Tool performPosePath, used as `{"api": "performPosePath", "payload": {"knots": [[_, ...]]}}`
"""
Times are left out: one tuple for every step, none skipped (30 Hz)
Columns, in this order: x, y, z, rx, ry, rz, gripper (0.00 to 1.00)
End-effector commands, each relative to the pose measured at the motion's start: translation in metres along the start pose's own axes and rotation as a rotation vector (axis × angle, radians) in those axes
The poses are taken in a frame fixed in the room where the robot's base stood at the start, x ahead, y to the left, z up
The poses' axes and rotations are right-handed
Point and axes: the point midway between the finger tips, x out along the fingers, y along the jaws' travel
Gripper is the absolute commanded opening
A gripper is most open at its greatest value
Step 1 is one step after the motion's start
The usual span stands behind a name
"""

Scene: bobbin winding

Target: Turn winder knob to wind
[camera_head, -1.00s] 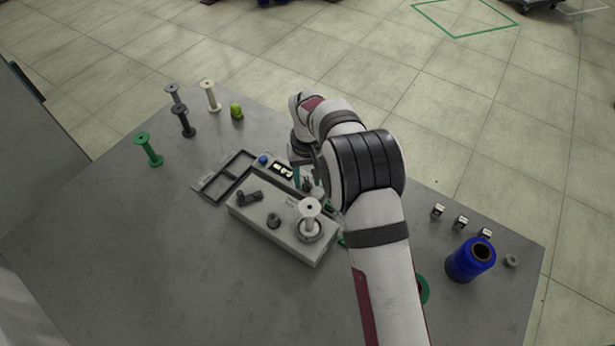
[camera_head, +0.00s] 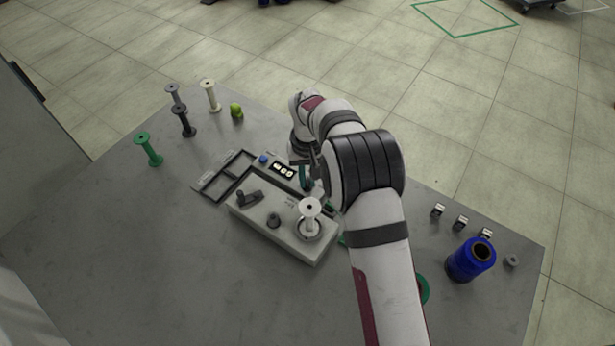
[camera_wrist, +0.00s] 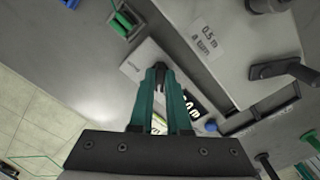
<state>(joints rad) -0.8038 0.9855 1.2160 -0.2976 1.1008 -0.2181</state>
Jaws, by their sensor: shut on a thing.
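The grey winder box (camera_head: 284,238) stands mid-table with a white bobbin (camera_head: 311,218) upright on its spindle. Its crank handle (camera_head: 250,197) and a small dark round part (camera_head: 273,220) also show on top. Behind it is a control panel with a lit display (camera_head: 284,171) and a blue button (camera_head: 263,160). My gripper (camera_head: 306,180) is at the panel's right end, pointing down. In the wrist view its teal fingers (camera_wrist: 160,70) are close together over the panel, shut on the winder knob, which the fingers mostly hide.
A dark open frame (camera_head: 226,175) lies left of the panel. The front left of the table is clear.

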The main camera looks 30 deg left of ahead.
Motion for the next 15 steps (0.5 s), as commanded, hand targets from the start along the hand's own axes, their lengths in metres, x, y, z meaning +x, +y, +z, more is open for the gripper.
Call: {"api": "performPosePath", "payload": {"knots": [[-0.0004,-0.0003,-0.0001,0.024,0.000,0.000,0.00],[-0.0004,-0.0004,-0.0001,0.043,0.000,0.000,0.00],[-0.0004,-0.0004,-0.0002,0.070,0.000,0.000,0.00],[-0.0004,-0.0005,-0.0002,0.092,0.000,0.000,0.00],[-0.0004,-0.0006,-0.0002,0.116,0.000,0.000,0.00],[-0.0004,-0.0007,-0.0002,0.150,0.000,0.000,0.00],[-0.0004,-0.0008,-0.0002,0.177,0.000,0.000,0.00],[-0.0004,-0.0009,-0.0003,0.205,0.000,0.000,0.00],[-0.0005,-0.0010,-0.0003,0.243,0.000,0.000,0.00],[-0.0005,-0.0011,-0.0003,0.272,0.000,0.000,0.00],[-0.0005,-0.0012,-0.0004,0.301,0.000,0.000,0.00],[-0.0005,-0.0013,-0.0004,0.338,0.000,0.000,0.00],[-0.0005,-0.0014,-0.0005,0.367,0.000,0.000,0.00],[-0.0005,-0.0015,-0.0005,0.396,0.000,0.000,0.00],[-0.0005,-0.0016,-0.0006,0.434,0.000,0.000,0.00]]}}
